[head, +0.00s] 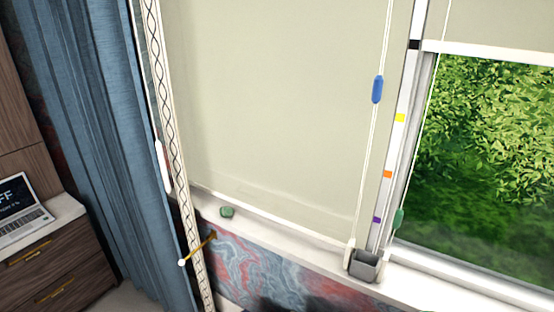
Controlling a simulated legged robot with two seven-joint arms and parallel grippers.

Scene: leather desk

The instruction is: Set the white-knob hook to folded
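The white-knob hook (199,248) is a thin brass-coloured rod on the patterned wall below the window sill, left of centre. Its white knob (182,262) is at the lower-left end. Neither of my grippers is in view.
A blue curtain (95,130) hangs at left beside the white patterned strip (172,125). The sill (290,235) holds a green object (227,212) and a grey box (364,266). A blue cord pull (377,89) hangs before the pale blind (275,100). A laptop (20,212) sits far left.

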